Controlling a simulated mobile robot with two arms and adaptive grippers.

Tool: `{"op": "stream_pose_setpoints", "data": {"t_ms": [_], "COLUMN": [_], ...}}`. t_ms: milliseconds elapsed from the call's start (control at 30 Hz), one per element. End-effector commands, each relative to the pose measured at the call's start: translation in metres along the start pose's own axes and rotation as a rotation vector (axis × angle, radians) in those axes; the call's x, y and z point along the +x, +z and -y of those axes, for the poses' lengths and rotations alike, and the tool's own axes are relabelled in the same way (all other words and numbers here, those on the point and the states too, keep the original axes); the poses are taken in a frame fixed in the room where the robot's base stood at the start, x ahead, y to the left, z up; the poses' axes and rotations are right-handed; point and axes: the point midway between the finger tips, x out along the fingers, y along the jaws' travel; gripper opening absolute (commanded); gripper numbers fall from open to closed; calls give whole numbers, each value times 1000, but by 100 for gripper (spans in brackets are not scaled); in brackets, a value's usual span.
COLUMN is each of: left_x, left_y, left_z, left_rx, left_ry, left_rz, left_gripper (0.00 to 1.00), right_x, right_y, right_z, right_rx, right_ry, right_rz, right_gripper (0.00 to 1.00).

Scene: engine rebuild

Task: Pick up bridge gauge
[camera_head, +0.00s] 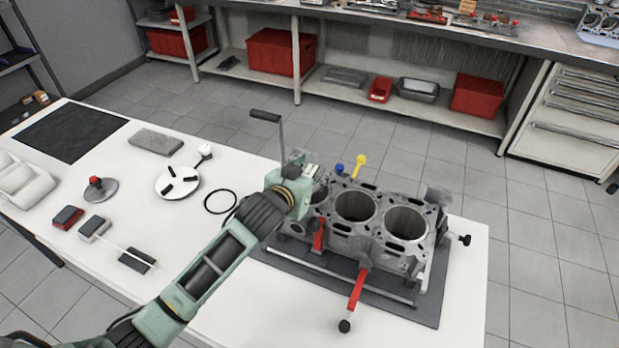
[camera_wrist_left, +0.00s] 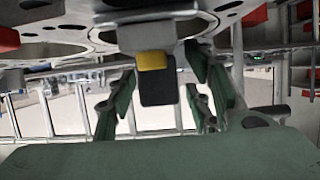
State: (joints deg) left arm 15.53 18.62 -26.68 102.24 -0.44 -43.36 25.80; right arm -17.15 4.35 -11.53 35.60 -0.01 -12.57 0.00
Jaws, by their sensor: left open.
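My left gripper (camera_head: 306,178) is at the left end of the grey engine block (camera_head: 375,222), over its leftmost bore. In the left wrist view its green fingers (camera_wrist_left: 165,100) are spread apart. A grey metal piece with a yellow and black block (camera_wrist_left: 156,68) shows between the fingers, against the block's bores; it looks like the bridge gauge. I cannot tell whether the fingers touch it. In the head view the gauge is mostly hidden by my gripper. My right gripper is in neither view.
The block stands on a dark mat (camera_head: 430,310) on a white table (camera_head: 465,270). Red-handled clamps (camera_head: 357,288) stick out in front. A black-handled crank (camera_head: 266,116) stands behind my gripper. A white disc (camera_head: 177,181) and black ring (camera_head: 220,201) lie left.

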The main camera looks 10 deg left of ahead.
Motion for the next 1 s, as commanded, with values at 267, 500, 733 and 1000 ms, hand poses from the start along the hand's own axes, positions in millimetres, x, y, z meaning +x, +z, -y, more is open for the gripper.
{"op": "stream_pose_setpoints", "data": {"t_ms": [267,500,733,1000], "left_x": [2,2,2,1], "left_y": [0,0,0,-2], "left_z": [0,0,0,0], "left_rx": [0,1,1,1], "left_ry": [0,0,0,0], "left_rz": [0,0,0,-4], "left_gripper": [45,24,4,0], "right_x": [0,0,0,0], "right_y": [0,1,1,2], "right_z": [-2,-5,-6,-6], "right_rx": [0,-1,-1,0], "right_ry": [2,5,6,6], "right_rz": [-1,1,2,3], "right_gripper": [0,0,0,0]}}
